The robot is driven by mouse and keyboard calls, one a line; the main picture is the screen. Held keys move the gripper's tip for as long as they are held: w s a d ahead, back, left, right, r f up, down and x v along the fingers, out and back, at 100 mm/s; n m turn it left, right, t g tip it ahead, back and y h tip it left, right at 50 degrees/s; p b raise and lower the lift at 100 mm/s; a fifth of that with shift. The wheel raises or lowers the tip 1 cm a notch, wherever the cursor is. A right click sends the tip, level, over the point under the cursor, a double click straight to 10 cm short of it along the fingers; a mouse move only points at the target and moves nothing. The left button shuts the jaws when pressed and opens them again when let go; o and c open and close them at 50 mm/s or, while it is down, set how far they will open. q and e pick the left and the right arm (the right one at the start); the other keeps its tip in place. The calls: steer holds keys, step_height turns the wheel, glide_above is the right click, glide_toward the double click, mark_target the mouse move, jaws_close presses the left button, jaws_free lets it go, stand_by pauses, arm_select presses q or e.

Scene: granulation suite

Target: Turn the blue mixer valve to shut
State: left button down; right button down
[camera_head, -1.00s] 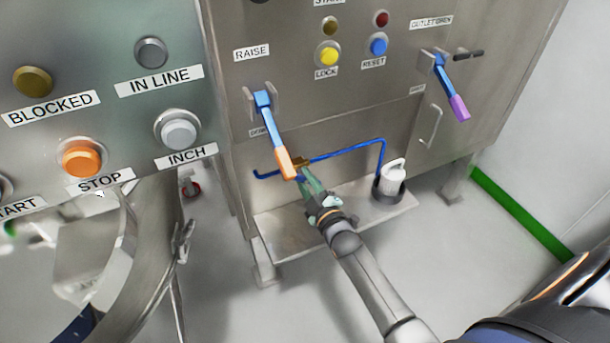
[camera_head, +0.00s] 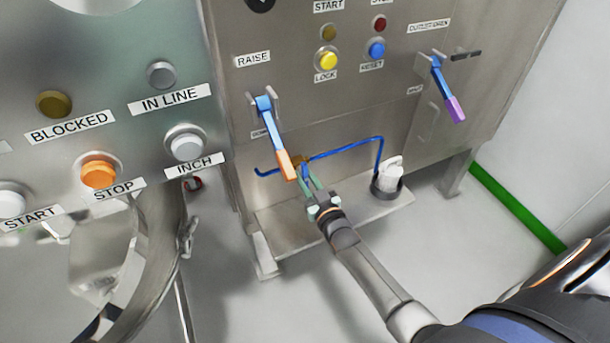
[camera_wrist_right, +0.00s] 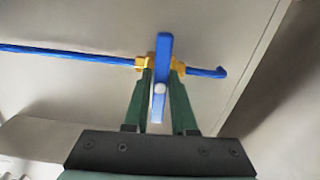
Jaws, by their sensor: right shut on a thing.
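The blue mixer valve is a blue lever (camera_wrist_right: 164,48) on a brass body (camera_wrist_right: 143,64) in a thin blue pipe (camera_wrist_right: 75,53). In the right wrist view the lever stands crosswise to the pipe. My right gripper (camera_wrist_right: 161,88) is shut on the lever, with a green finger on each side of it. In the head view the gripper (camera_head: 310,181) reaches up to the brass body (camera_head: 301,161) on the pipe (camera_head: 345,148), below the blue-and-orange lever. The valve lever is mostly hidden there by the fingers. My left gripper is not in view.
A blue lever with an orange grip (camera_head: 278,138) hangs close above my right gripper. A blue-and-purple lever (camera_head: 446,88) is farther right. The button panel (camera_head: 120,120) is at left.

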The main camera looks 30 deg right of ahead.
steer(key=shift+m, duration=0.4)
steer(key=c, duration=0.7)
jaws_free()
steer(key=s, duration=0.4)
steer(key=s+p, duration=0.1)
steer(key=s, duration=0.3)
steer(key=s+p, duration=0.1)
steer(key=s, duration=0.3)
steer(key=shift+s+a, duration=0.2)
steer(key=shift+a, duration=0.15)
